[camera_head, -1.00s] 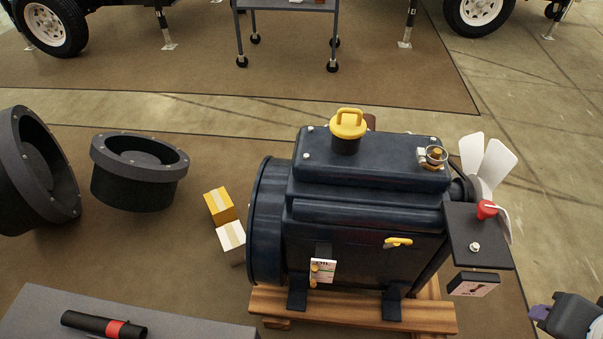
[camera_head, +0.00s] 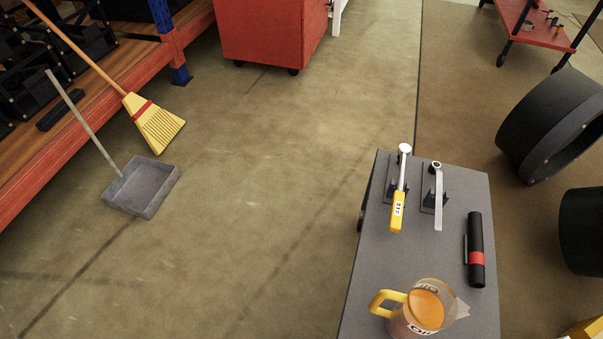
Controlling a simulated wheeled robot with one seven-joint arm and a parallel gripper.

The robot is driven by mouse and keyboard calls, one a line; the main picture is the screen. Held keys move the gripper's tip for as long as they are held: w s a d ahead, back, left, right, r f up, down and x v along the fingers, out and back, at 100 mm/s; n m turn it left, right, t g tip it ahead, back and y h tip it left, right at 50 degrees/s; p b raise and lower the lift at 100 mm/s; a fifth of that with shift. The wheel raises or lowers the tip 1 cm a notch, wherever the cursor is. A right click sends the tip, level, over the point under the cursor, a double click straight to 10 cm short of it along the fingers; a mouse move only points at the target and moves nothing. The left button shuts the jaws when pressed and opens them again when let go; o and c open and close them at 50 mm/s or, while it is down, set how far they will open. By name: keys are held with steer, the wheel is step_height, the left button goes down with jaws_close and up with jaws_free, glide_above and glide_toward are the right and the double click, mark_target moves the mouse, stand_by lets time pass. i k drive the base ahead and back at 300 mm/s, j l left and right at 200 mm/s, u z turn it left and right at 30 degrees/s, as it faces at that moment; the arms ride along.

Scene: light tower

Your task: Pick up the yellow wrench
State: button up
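A wrench with a yellow handle (camera_head: 398,212) and a silver head rests on a dark stand on the grey table. Its head points to the far edge of the table and its handle toward the near side. A plain silver wrench (camera_head: 438,200) sits on a similar stand just to its right, apart from it. My gripper is not in view.
On the grey table (camera_head: 370,290), a black cylinder with a red band (camera_head: 475,250) lies at right and an orange-filled jug (camera_head: 425,308) stands in front. A broom (camera_head: 153,122), a dustpan (camera_head: 143,187) and a red cabinet (camera_head: 268,30) are beyond. Floor left of the table is clear.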

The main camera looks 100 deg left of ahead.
mark_target(405, 149)
steer(key=u, duration=2.65)
steer(key=j+z, duration=0.2)
steer(key=j, duration=0.55)
steer(key=i+j+z, duration=0.15)
steer(key=j, duration=0.2)
steer(key=i+j+z, duration=0.15)
steer(key=j, duration=0.2)
steer(key=i+j+z, duration=0.1)
steer(key=j, duration=0.3)
steer(key=i+j+z, duration=0.1)
steer(key=i, duration=0.2)
